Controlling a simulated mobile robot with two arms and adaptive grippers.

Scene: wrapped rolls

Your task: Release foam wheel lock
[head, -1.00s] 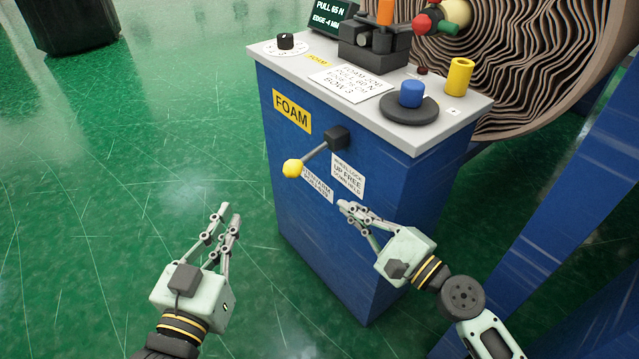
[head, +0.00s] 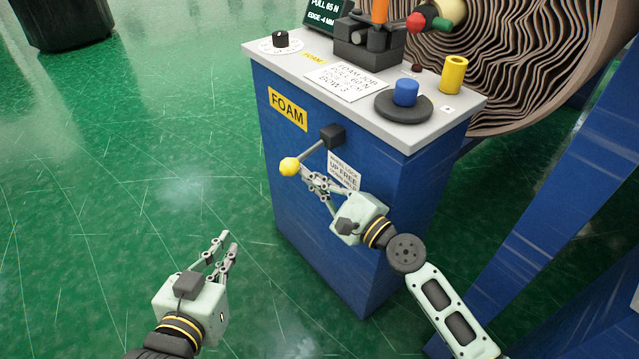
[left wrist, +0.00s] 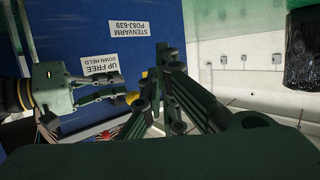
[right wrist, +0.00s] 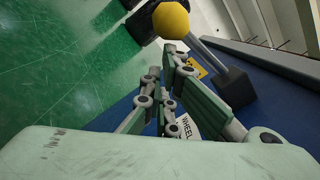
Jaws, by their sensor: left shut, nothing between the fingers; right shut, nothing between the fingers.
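The wheel lock lever has a yellow ball knob (head: 289,166) on a grey rod that runs to a black pivot block (head: 332,136) on the front of the blue cabinet (head: 400,200). The lever slants down to the left. My right gripper (head: 308,173) is shut and empty, its fingertips just right of and slightly below the knob. In the right wrist view the knob (right wrist: 171,20) is beyond the fingertips, with no grip on it. A white label (head: 343,171) reading "UP FREE" is partly hidden by my right gripper. My left gripper (head: 225,242) is shut and empty, low and left of the cabinet.
The cabinet's grey top (head: 300,58) carries a black dial (head: 281,40), a blue knob (head: 406,92) on a black disc, a yellow cylinder (head: 453,75) and a paper sheet (head: 346,80). A large wrapped roll (head: 520,70) stands behind.

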